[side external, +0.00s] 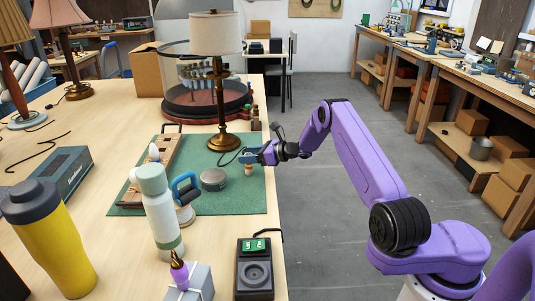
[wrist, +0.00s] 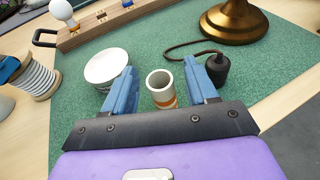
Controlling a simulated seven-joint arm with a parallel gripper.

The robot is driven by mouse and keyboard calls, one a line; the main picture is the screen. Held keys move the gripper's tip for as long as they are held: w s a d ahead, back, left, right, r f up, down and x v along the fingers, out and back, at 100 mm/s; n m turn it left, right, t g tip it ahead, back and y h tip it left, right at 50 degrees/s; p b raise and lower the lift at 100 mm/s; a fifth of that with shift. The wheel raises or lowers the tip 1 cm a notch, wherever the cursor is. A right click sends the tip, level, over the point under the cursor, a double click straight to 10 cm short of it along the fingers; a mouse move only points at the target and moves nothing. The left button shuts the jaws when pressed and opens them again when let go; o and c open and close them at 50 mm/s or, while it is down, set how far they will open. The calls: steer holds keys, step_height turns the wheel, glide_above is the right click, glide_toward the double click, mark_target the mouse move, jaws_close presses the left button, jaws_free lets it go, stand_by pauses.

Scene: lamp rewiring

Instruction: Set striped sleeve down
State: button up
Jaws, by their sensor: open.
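The striped sleeve (wrist: 162,91), a short white tube with an orange band, stands upright with its open end up. It seems to rest on the green mat (wrist: 240,110). My gripper (wrist: 159,67) is open, with one blue finger on each side of the sleeve and a visible gap to each. In the side external view, my gripper (side external: 255,157) is low over the right edge of the mat (side external: 232,203), and the sleeve (side external: 249,171) shows partly below it. The sleeve's lower end is partly hidden in the wrist view.
Left of the fingers is a round pale tin (wrist: 107,66). A black socket (wrist: 217,67) on a cord lies close to the right finger. The brass lamp (side external: 222,141) stands behind. A wire spool (wrist: 33,78) and a wooden board with bulbs (wrist: 115,20) are farther left.

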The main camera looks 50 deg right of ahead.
steer(key=v, duration=1)
steer(key=w+a+r+m+g+h, duration=0.2)
steer(key=w+a+r+m, duration=0.5)
steer(key=w+a, duration=0.4)
steer(key=s+a+r+m+g+h, duration=0.2)
steer(key=s+a+r+m, duration=0.1)
steer(key=s+a+m, duration=0.7)
steer(key=s+a+r+m+g, duration=0.1)
steer(key=s+a+m+g, duration=0.15)
steer(key=s, duration=0.55)
steer(key=s+a+m+g, duration=0.2)
steer(key=s+m, duration=0.1)
steer(key=s, duration=0.5)
steer(key=s+d+m+g, duration=0.2)
steer(key=s, duration=1)
steer(key=s+d+m+g+h, duration=0.1)
steer(key=s+d+m+g, duration=0.1)
steer(key=s, duration=1.1)
steer(key=shift+d+m+g, duration=0.35)
steer(key=shift+d+m, duration=0.3)
steer(key=shift+d, duration=0.1)
steer(key=shift+f, duration=0.1)
